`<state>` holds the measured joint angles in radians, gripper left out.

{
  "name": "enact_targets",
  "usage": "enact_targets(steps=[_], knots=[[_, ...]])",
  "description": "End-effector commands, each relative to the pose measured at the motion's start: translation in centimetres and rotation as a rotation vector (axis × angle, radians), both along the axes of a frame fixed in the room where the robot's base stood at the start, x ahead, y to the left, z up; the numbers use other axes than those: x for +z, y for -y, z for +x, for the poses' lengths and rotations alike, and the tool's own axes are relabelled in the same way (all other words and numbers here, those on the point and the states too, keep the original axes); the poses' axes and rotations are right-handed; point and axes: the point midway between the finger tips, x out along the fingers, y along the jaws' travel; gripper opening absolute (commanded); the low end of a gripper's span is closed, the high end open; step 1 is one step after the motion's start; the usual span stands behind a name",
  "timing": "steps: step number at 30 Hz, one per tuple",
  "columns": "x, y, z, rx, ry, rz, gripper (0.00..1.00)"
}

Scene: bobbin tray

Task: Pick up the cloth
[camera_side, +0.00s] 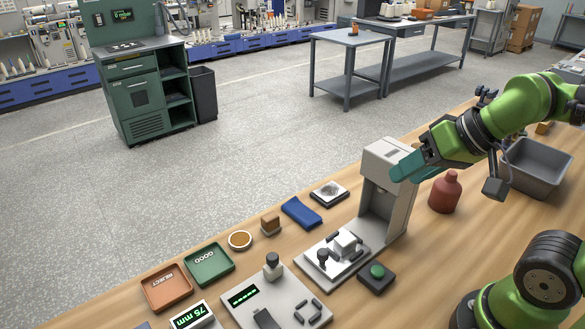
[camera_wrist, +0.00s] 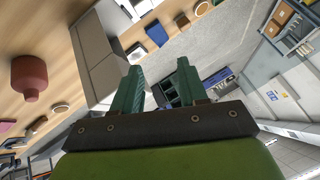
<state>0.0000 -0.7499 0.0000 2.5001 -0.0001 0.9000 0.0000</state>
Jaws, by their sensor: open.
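The cloth is a folded dark blue piece (camera_side: 301,213) lying flat on the wooden table, left of the grey press-like stand. It also shows in the wrist view as a blue patch (camera_wrist: 157,34) beyond my fingers. My gripper (camera_side: 408,169) is raised at the right, close to the top of the stand in the side view, and well away from the cloth. In the wrist view its two green fingers (camera_wrist: 159,76) are apart with nothing between them.
The grey stand (camera_side: 386,160) rises between my gripper and the cloth. A red bottle (camera_side: 445,193) and a grey bin (camera_side: 538,165) stand at the right.

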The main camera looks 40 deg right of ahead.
Motion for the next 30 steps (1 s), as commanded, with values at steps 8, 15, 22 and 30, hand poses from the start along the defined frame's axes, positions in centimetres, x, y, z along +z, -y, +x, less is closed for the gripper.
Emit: enact_targets(steps=[8,15,22,30], knots=[[0.0,0.0,0.0,0.000,0.000,0.000,0.44],[0.0,0.0,0.0,0.000,0.000,0.000,0.81],[0.0,0.0,0.0,0.000,0.000,0.000,0.88],[-1.6,-0.4,1.3,0.018,-0.089,-0.002,0.88]])
